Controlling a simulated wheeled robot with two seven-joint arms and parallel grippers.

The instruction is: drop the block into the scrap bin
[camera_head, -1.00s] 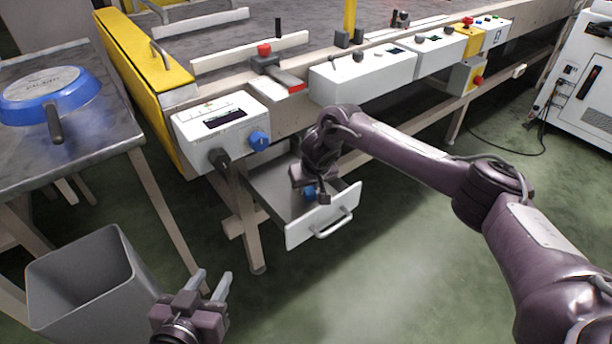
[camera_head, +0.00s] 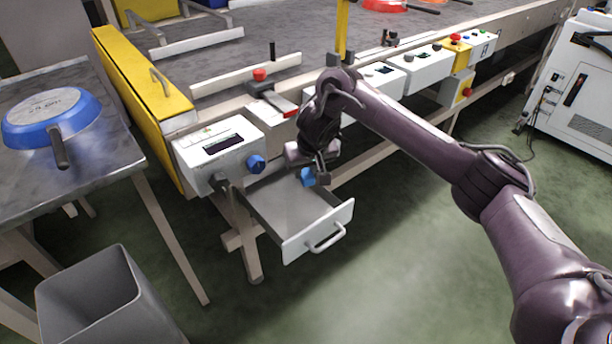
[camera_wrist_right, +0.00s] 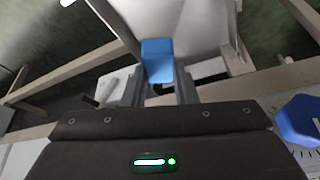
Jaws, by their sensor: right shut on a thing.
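My right gripper (camera_head: 318,177) is shut on a small blue block (camera_head: 308,177) and holds it just above the open drawer (camera_head: 292,203) under the conveyor. In the right wrist view the blue block (camera_wrist_right: 157,62) sits between the fingers, with the pale drawer behind it. The grey scrap bin (camera_head: 95,292) stands on the floor at the lower left, partly cut off by the picture's edge. Its visible inside is bare. The right gripper is well to the right of the bin and higher. My left gripper is out of view.
The drawer front with its handle (camera_head: 327,240) sticks out over the floor. A control box with a blue knob (camera_head: 256,164) is close to my right gripper. A side table (camera_head: 100,160) with a blue pan (camera_head: 52,112) stands at the left. Green floor is clear in front.

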